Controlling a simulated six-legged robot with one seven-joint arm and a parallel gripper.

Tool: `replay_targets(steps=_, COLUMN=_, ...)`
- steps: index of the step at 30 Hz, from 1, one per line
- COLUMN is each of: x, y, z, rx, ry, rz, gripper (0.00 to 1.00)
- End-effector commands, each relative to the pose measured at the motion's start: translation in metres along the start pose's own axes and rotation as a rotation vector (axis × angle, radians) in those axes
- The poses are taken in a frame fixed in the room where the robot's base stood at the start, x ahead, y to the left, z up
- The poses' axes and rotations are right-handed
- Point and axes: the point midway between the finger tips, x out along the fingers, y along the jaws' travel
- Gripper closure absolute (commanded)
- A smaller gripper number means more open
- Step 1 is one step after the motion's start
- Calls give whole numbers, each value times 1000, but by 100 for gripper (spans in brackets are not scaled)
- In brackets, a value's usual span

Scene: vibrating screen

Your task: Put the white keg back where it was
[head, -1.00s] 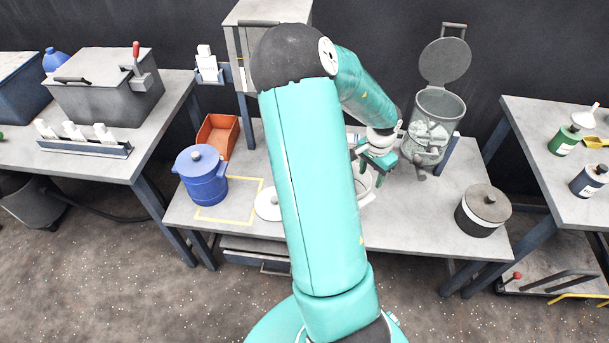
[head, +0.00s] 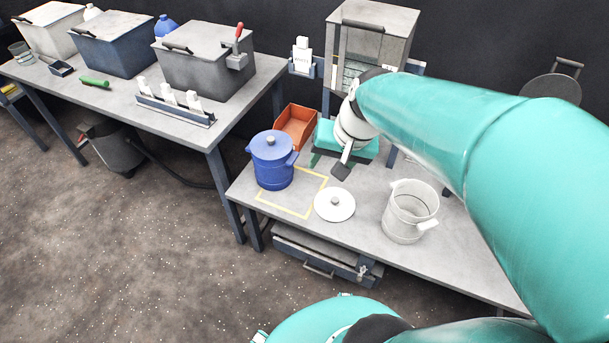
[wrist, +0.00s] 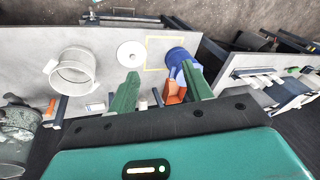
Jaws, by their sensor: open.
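The white keg (head: 410,212) stands upright and open-topped on the middle table; it also shows in the wrist view (wrist: 73,70). Its white round lid (head: 334,205) lies flat on the table to its left, also in the wrist view (wrist: 130,55). A yellow outlined rectangle (head: 314,181) is marked on the table left of the lid. A blue lidded keg (head: 272,163) stands at the rectangle's back left corner. My gripper (wrist: 160,90) is open and empty, its green fingers apart above the table. In the head view it hangs behind the lid, partly hidden by the wrist.
An orange bin (head: 297,127) stands behind the blue keg. A grey cabinet (head: 372,40) rises at the back of the table. The left table holds grey and blue boxes and a rack of white bottles (head: 175,108). The marked rectangle is mostly bare.

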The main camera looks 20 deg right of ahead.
Motion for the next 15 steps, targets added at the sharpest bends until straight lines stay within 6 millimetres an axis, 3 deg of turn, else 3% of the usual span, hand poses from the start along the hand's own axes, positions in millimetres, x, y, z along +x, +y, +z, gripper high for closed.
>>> replay_targets(steps=1, x=-13, y=-15, z=13, rx=-83, ry=29, rz=-1, gripper=50)
replay_targets(steps=6, x=-43, y=-45, z=54, rx=-327, ry=118, rz=36, gripper=50)
replay_targets(steps=10, x=-58, y=-56, z=77, rx=-456, ry=177, rz=72, gripper=50)
replay_targets(steps=15, x=-64, y=-59, z=87, rx=-518, ry=208, rz=96, gripper=50)
